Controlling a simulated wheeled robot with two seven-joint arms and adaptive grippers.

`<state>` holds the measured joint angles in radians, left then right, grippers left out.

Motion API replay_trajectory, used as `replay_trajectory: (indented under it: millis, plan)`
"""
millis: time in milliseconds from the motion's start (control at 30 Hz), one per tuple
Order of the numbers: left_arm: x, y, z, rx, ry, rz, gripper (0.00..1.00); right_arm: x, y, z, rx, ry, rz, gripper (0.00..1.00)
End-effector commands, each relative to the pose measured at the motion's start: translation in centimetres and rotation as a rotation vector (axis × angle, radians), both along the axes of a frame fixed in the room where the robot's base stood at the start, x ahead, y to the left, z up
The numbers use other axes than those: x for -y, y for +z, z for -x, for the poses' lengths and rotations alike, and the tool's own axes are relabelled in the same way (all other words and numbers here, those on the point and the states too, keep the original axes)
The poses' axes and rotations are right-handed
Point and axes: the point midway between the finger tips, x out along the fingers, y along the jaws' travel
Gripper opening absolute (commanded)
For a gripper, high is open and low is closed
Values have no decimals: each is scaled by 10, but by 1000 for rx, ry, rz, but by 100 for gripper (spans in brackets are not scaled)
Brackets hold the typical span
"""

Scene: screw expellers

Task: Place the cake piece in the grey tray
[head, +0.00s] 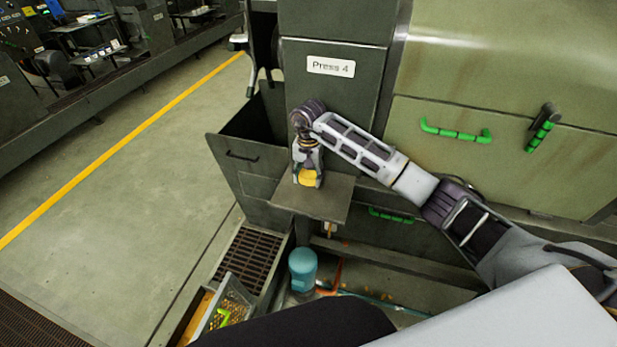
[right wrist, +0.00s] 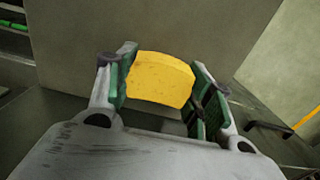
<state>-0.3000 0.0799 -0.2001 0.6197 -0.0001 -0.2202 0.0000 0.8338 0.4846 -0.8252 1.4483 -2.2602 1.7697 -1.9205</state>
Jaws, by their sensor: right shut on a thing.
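The cake piece (head: 308,177) is a yellow slab just above or on a small grey shelf (head: 325,206) on the front of Press 4. My right gripper (head: 308,172) points down and is shut on it. In the right wrist view the cake piece (right wrist: 161,78) sits between the two green-padded fingers. I cannot tell whether its lower edge touches the shelf. A small grey tray with a green handle (head: 224,316) and yellowish contents is low in the head view, left of a blue cylinder; I cannot tell if it is the task's tray. My left gripper is not in view.
A dark open bin (head: 240,157) stands left of the shelf. A floor grate (head: 247,262) and the blue cylinder (head: 302,268) lie below. Green handles (head: 455,133) stick out from the press at right. The floor at left, with a yellow line (head: 130,149), is clear.

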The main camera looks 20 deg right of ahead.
Motion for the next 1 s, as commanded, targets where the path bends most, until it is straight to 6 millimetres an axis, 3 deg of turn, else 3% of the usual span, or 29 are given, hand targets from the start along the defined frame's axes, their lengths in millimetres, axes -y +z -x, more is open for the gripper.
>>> replay_trajectory:
  millis: [267, 467, 1000]
  plan:
    - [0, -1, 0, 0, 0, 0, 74, 0, 4, 0, 1, 0, 0, 29]
    - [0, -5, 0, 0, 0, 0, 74, 0, 18, -1, 3, 0, 1, 29]
    - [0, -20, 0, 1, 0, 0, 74, 0, 84, -1, 2, -1, 0, 29]
